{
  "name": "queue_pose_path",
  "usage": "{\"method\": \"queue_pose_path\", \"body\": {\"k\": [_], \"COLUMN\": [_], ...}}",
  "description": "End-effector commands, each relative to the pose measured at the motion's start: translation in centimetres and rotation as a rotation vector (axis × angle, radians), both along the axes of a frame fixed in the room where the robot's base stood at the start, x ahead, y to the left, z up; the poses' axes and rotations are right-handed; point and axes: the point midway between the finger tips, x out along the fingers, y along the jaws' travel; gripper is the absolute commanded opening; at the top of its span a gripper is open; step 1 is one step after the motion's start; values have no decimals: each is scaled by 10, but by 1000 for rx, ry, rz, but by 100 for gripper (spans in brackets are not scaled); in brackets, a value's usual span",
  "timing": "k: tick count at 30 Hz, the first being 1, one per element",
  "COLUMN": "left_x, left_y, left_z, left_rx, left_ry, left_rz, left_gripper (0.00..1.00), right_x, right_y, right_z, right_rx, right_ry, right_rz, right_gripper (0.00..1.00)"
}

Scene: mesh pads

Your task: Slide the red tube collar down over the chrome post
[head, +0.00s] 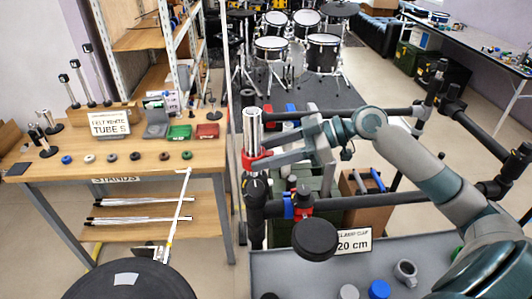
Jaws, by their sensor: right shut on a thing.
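The chrome post (252,126) stands upright near the middle of the head view, its bright upper part bare. The red tube collar (252,162) sits low on the chrome part and appears to be around it, though the gripper partly covers it. My right gripper (268,158) reaches in from the right and is shut on the collar. Whether the collar rests on anything below cannot be told. My left gripper is not in view.
Black horizontal tubes (345,204) with clamps run to the right of the post. A wooden table (130,168) with small rings and stands is at left.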

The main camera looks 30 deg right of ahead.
Motion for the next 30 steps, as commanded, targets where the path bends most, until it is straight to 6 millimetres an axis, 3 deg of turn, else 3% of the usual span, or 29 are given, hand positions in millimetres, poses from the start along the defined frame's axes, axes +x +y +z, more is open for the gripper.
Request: {"method": "queue_pose_path", "body": {"k": [10, 11, 13, 26, 30], "left_x": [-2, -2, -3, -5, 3], "left_y": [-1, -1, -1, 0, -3], "left_z": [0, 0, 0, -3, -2], "left_rx": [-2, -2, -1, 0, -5], "left_ry": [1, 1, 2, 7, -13], "left_rz": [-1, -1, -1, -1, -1], "left_gripper": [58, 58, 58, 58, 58], "right_x": [0, 0, 0, -1, -5], "right_y": [0, 0, 0, -3, -10], "right_z": [0, 0, 0, 0, 2], "right_rx": [0, 0, 0, 0, -1], "right_ry": [0, 0, 0, 1, 2], "right_rz": [0, 0, 0, 0, -1], "right_gripper": [21, 51, 66, 66, 66]}}
